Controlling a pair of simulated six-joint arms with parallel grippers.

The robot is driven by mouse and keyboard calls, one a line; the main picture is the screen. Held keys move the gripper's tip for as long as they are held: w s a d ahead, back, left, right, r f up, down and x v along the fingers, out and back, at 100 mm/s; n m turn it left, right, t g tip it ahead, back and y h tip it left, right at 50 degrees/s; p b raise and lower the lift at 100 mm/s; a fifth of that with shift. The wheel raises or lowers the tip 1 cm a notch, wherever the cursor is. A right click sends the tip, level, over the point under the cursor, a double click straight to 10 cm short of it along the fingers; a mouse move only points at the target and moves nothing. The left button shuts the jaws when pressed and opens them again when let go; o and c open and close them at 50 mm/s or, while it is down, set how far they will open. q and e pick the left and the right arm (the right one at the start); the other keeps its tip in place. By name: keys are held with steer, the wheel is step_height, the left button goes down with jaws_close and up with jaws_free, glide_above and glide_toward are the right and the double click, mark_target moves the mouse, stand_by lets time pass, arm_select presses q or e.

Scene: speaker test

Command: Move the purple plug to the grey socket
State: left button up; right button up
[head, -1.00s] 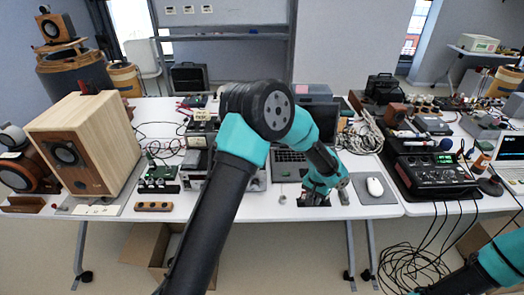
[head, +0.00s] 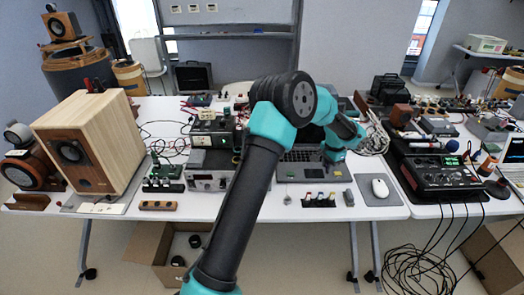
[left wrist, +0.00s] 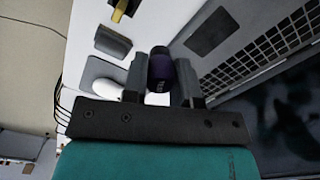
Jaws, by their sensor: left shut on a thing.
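My left gripper (head: 333,158) is over the right part of the laptop keyboard in the head view. In the left wrist view its two fingers (left wrist: 161,80) are shut on the dark purple plug (left wrist: 160,66), which sits between the tips. The plug cannot be made out in the head view. I cannot tell which piece is the grey socket. My right gripper is not in view.
A grey block (head: 348,197) lies between the rack and the white mouse (head: 379,188) on its pad. The open laptop (head: 300,172) is under and behind the gripper. A black mixer (head: 440,175) stands to the right, a wooden speaker (head: 95,145) far left.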

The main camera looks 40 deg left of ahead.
arm_select(q)
steer(key=s+a+r+m, duration=0.1)
steer(key=s+a+r, duration=0.2)
steer(key=a, duration=0.7)
steer(key=s+a+r+m, duration=0.2)
steer(key=s+a+r, duration=0.2)
steer(key=a, duration=0.6)
steer(key=s+a+r+m, duration=0.2)
steer(key=s+a+r, duration=0.2)
steer(key=a, duration=0.6)
steer(key=shift+a+r, duration=0.15)
steer(key=shift+r, duration=0.2)
steer(key=shift+f, duration=0.1)
steer(key=shift+f, duration=2.4)
steer(key=shift+f, duration=0.1)
steer(key=shift+f, duration=2.4)
steer(key=shift+f, duration=0.35)
